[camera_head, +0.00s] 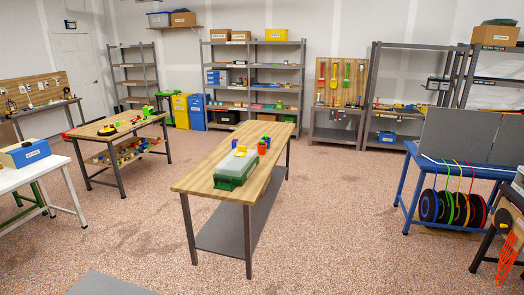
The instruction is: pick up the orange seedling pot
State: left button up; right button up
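A small orange pot (262,150) stands on the wooden-topped table (205,174) in the middle of the room. It is close behind the right end of a green case with a pale lid (236,170). Small green and purple-blue items are right by the pot; at this size I cannot tell whether they touch it. Neither of my grippers shows in the head view.
Another wooden table (98,127) stands left, and a white table (30,174) is at the left edge. A blue bench (407,185) with hanging coloured rings stands right. Shelves (254,85) line the back wall. Speckled floor around the middle table is clear.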

aim_at(261, 146)
jog(key=z, duration=0.5)
jog(key=i, duration=5.6)
